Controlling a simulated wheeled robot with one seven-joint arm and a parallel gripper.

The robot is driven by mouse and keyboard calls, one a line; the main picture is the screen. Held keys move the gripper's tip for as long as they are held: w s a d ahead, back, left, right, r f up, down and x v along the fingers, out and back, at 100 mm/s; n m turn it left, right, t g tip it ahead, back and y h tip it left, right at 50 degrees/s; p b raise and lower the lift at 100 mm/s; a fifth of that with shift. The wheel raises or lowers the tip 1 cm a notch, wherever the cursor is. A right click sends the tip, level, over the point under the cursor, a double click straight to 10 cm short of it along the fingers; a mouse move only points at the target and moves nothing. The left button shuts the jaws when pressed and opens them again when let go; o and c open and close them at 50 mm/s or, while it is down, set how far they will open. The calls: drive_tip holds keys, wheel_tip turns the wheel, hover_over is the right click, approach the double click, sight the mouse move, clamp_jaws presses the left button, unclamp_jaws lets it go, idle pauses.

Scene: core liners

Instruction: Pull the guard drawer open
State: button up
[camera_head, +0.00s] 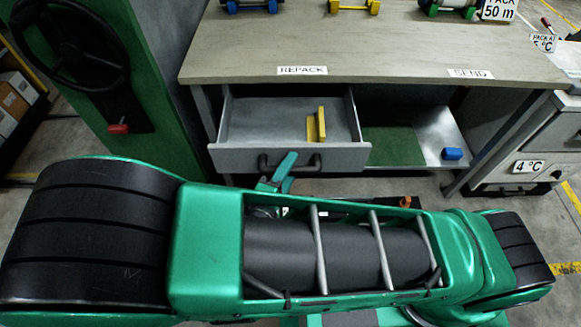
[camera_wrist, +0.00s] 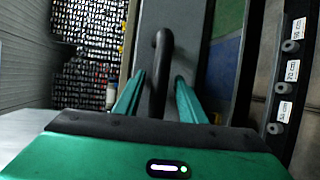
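The grey drawer (camera_head: 232,158) under the bench is pulled out, and its inside shows in the head view. A yellow block-like piece (camera_head: 316,126) stands in its right part. The dark bar handle (camera_head: 310,163) is on the drawer front. It also shows in the wrist view (camera_wrist: 162,60). My gripper (camera_head: 285,170) is at the handle; in the wrist view its two green fingers (camera_wrist: 160,76) stand apart on either side of the bar. Small gaps seem to show between the bar and the fingers. My arm hides the floor below the drawer.
The bench top (camera_head: 230,50) carries "REPACK" and "SEND" labels and several coloured racks at its back. A green post with a black handwheel (camera_head: 70,45) stands left.

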drive_tip(key=v, duration=1)
drive_tip(key=shift+s+a, duration=0.15)
drive_tip(key=shift+s, duration=0.2)
drive_tip(key=shift+r, duration=0.1)
